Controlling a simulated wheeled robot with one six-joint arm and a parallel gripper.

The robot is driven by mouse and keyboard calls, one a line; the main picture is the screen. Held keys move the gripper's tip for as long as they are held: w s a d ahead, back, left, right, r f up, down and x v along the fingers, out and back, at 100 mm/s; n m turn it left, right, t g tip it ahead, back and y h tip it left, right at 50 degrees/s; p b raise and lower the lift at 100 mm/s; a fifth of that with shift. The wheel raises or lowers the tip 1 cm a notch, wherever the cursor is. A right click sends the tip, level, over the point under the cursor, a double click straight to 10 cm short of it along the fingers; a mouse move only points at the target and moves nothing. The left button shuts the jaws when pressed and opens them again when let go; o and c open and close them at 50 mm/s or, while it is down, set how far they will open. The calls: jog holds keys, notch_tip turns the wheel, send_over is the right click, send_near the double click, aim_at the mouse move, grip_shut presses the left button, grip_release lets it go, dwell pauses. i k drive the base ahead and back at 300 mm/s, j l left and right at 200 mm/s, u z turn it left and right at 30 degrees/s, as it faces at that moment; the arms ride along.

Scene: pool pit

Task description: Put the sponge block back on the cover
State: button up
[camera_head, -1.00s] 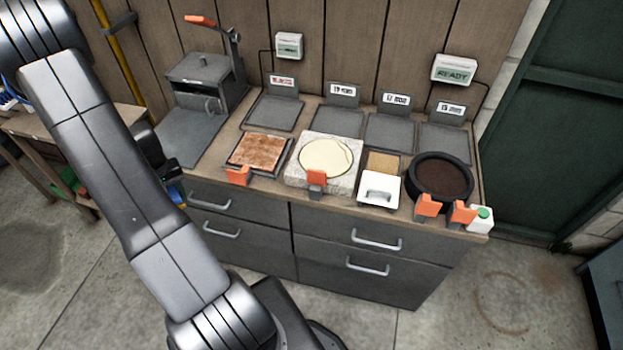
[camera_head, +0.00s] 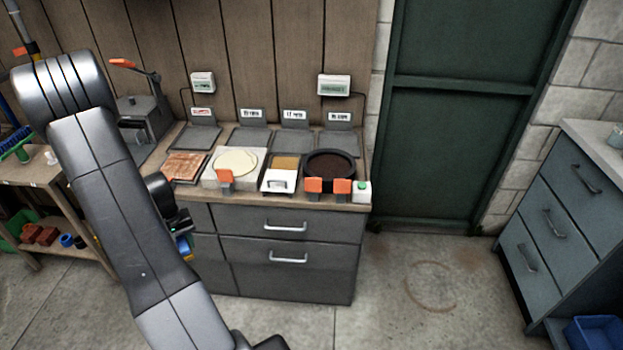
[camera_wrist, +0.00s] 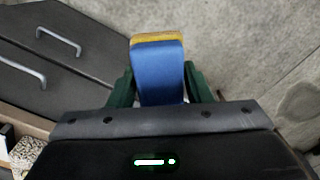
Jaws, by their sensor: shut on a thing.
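The sponge block (camera_wrist: 158,75) is blue with a yellow layer at its far end. My gripper (camera_wrist: 158,88) is shut on it, with a dark green finger on each side. In the head view the sponge block (camera_head: 186,246) shows as a small blue and yellow patch beside my gripper (camera_head: 178,224), partly hidden by my arm. The gripper is in front of the left part of the drawer bench. I cannot tell which thing in view, if any, is the cover.
The drawer bench (camera_head: 285,248) carries several trays, a round dark pan (camera_head: 330,166) and orange clips. A low wooden shelf (camera_head: 22,180) stands at the left. A blue-grey drawer cabinet (camera_head: 560,215) stands at the right. The concrete floor (camera_head: 420,285) between is clear.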

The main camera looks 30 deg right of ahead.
aim_at(282, 177)
jog(key=z, duration=1.55)
jog(key=j+z, duration=0.1)
jog(key=j, duration=0.5)
jog(key=k+j+z, duration=0.1)
jog(key=j, duration=0.5)
jog(key=k+j+z, duration=0.15)
jog(key=j, duration=0.45)
jog(key=i, duration=0.05)
